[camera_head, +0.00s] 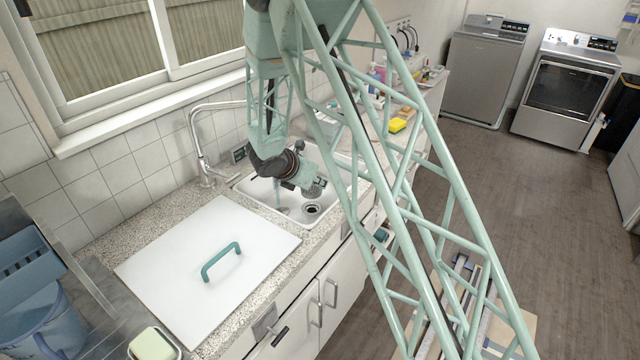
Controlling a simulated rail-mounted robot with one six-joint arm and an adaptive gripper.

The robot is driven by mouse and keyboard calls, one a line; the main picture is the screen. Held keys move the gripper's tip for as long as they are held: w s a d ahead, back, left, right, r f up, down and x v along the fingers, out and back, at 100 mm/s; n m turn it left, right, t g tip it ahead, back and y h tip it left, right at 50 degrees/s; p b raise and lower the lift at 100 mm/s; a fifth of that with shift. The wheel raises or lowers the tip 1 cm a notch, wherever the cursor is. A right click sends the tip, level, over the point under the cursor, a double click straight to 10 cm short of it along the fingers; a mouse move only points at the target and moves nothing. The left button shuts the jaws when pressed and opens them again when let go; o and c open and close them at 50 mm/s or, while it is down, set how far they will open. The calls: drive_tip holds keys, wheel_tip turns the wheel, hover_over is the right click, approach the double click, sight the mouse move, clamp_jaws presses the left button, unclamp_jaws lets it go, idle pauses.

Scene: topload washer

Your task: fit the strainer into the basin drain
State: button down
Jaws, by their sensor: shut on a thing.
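The white sink basin (262,190) is set into the speckled counter below the chrome faucet. Its dark round drain (312,209) is visible in the basin floor. My gripper (309,186) is low over the basin, just above the drain in the picture and tilted down to the right. It is shut on a small grey piece at its tip, which looks like the strainer (317,188). The piece is apart from the drain hole in the picture; its exact height is hard to tell. The finger details are small and partly hidden by the gripper's body.
The chrome faucet (201,140) arches at the basin's back left. A white board with a teal handle (221,262) lies on the counter left of the basin. A yellow sponge (398,125) and several bottles stand beyond it. My arm's lattice hides part of the right side.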

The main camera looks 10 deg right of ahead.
sight(319, 194)
drive_tip(key=shift+f+b, duration=2.15)
drive_tip(key=shift+f, duration=0.5)
drive_tip(key=shift+b, duration=0.65)
idle(0.9)
drive_tip(key=shift+f+b, duration=1.1)
drive_tip(key=shift+f, duration=0.15)
idle(0.6)
drive_tip(key=c, duration=2.7)
unclamp_jaws()
drive_tip(key=shift+c, duration=0.2)
drive_tip(key=v, duration=1.2)
